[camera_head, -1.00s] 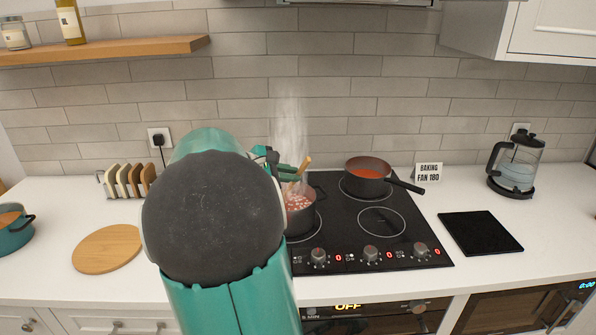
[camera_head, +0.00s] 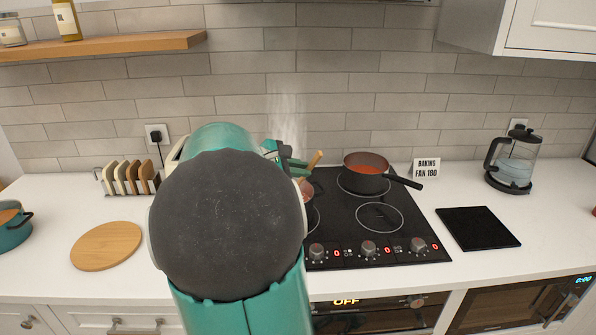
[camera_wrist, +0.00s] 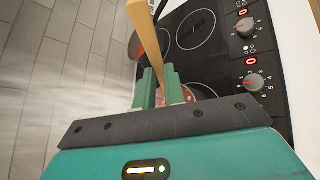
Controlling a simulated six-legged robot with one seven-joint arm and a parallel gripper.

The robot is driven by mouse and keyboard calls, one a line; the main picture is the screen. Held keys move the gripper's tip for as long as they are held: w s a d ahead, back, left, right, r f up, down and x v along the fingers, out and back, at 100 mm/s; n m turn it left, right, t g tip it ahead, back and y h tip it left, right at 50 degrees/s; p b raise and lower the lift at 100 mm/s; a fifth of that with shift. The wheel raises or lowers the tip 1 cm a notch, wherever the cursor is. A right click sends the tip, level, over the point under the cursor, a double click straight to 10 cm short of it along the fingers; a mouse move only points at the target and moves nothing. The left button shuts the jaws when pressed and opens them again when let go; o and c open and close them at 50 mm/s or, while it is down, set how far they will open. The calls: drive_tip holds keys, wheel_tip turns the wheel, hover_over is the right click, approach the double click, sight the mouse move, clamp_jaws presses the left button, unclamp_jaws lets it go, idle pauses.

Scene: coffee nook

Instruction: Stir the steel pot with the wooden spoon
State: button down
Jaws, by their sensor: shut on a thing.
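The wooden spoon (camera_head: 316,158) shows as a tilted handle end above my gripper (camera_head: 291,164) in the head view. In the wrist view my gripper (camera_wrist: 158,88) is shut on the spoon handle (camera_wrist: 147,40). The steel pot (camera_head: 306,188) stands on the left side of the hob, mostly hidden behind my arm in the head view. Reddish contents with lighter bits show past the fingers in the wrist view (camera_wrist: 188,95). Steam rises above the pot. The spoon's lower end is hidden, so I cannot tell how deep it is.
A dark pan (camera_head: 366,172) with red sauce stands at the hob's back, its handle pointing right. The black hob (camera_head: 345,235) has lit zeros. A round board (camera_head: 106,246), toast rack (camera_head: 130,178), sign (camera_head: 426,170), black mat (camera_head: 477,227) and kettle (camera_head: 512,165) stand around it.

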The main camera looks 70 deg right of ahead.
drive_tip(key=s+a+r, duration=0.3)
drive_tip(key=s+r, duration=0.2)
drive_tip(key=r, duration=0.3)
drive_tip(key=shift+r, duration=0.25)
idle(0.5)
drive_tip(key=shift+a, duration=0.1)
idle(0.4)
wheel_tip(320, 180, up, 5)
idle(0.6)
drive_tip(key=shift+a, duration=0.1)
idle(0.7)
